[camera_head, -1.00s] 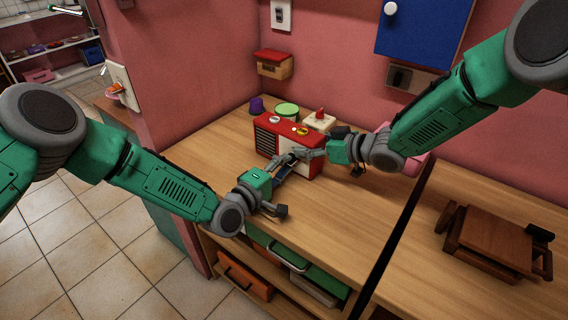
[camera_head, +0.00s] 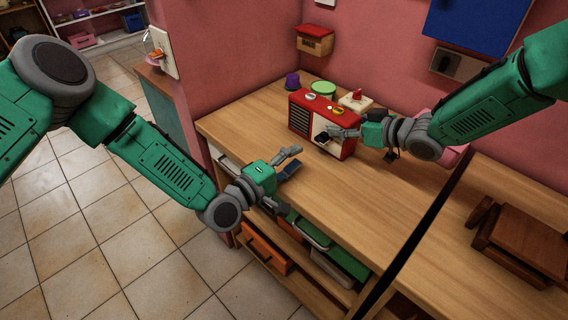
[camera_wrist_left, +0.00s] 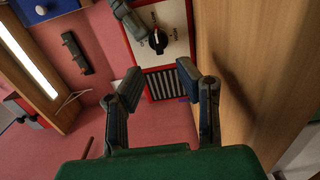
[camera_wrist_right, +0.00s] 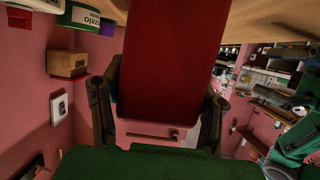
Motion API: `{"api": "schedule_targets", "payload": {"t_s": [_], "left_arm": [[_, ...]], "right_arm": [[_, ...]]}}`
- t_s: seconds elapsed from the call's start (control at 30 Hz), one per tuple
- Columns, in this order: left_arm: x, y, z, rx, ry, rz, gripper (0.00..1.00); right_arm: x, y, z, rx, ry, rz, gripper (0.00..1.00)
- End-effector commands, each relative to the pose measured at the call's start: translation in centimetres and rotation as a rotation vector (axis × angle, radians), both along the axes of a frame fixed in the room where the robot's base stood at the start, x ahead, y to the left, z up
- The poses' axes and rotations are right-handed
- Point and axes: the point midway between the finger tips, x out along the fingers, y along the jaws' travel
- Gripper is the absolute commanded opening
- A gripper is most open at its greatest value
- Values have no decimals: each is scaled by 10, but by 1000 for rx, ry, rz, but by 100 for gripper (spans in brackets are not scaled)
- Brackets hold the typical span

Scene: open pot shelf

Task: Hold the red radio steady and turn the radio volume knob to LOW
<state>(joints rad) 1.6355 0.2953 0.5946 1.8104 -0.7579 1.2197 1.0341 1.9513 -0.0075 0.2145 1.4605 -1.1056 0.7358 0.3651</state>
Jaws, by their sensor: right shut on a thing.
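The red radio (camera_head: 307,103) stands on the wooden counter, with a pale front panel and striped speaker grille. Its black volume knob (camera_wrist_left: 158,41) shows in the left wrist view on the white panel, with a white mark and small lettering I cannot read surely. My right gripper (camera_head: 342,132) is shut on the radio at its right part. In the right wrist view the radio's red body (camera_wrist_right: 170,60) fills the space between the fingers. My left gripper (camera_head: 291,162) is open and empty, in front of the radio and apart from it. It also shows in the left wrist view (camera_wrist_left: 169,92).
A green-lidded tin (camera_head: 322,88), a purple cup (camera_head: 292,80) and a cream box with a red top (camera_head: 355,101) stand behind the radio. A wooden chair-like object (camera_head: 525,235) lies at right. The counter (camera_head: 375,205) is bare in front.

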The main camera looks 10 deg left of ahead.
Motion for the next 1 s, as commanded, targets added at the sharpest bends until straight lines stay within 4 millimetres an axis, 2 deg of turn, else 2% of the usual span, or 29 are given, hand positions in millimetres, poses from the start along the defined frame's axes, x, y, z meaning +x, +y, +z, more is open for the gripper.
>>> {"api": "schedule_targets", "payload": {"t_s": [0.2, 0.57, 0.6, 0.63, 0.67, 1.0], "left_arm": [[-24, 18, 0, 0, 1, 0, 30], [-29, 22, -1, 1, 1, 0, 30], [-29, 22, 0, 1, 1, 0, 30], [-29, 22, -1, 1, 1, 0, 30], [-29, 22, 0, 1, 1, 0, 30], [-29, 22, 0, 0, 0, 0, 30]], "right_arm": [[0, -3, -3, -7, 4, -4, 2], [1, -3, -3, -7, 1, -4, 2], [1, -3, -2, -7, 1, -4, 64], [1, -3, -2, -7, 1, -4, 75], [1, -3, -2, -6, 1, -4, 78], [-2, -6, 2, -3, -1, -3, 78]]}}
